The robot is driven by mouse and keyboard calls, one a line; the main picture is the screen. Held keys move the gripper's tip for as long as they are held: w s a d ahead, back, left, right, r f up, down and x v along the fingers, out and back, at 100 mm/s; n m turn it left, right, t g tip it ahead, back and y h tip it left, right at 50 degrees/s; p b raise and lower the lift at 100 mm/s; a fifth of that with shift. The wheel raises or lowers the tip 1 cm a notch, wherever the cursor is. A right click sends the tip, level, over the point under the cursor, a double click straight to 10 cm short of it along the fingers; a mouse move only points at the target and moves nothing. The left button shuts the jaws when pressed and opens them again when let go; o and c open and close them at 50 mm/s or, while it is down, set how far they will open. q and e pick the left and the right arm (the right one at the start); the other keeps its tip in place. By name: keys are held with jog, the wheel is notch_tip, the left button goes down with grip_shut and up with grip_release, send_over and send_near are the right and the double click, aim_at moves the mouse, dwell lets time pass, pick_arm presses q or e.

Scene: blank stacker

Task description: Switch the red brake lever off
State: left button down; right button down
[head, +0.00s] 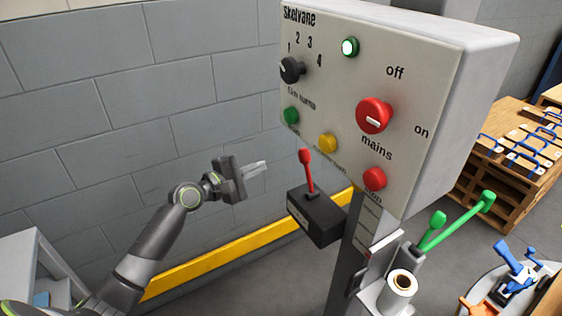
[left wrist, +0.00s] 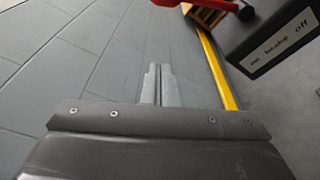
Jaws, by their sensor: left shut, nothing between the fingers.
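The red brake lever (head: 307,170) stands nearly upright, tilted slightly to the left at its top, on a dark box (head: 318,217) below the control panel. In the left wrist view the red lever (left wrist: 215,6) shows at the top edge, partly cut off. The box there (left wrist: 280,45) carries a white label reading "brake" and "off". My left gripper (head: 262,167) is shut and empty, to the left of the lever and apart from it. Its closed fingers also show in the left wrist view (left wrist: 160,85). My right gripper is not in view.
The grey control panel (head: 440,120) overhangs the box, with a red mains knob (head: 374,116), a black selector (head: 292,70) and several lamps or buttons. Green levers (head: 460,220) and a roll (head: 401,284) are at the lower right. A block wall (head: 130,130) stands behind my left arm.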

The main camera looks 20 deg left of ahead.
aim_at(308, 173)
pick_arm(q)
jog(key=shift+d+r, duration=0.15)
jog(key=shift+d, duration=0.1)
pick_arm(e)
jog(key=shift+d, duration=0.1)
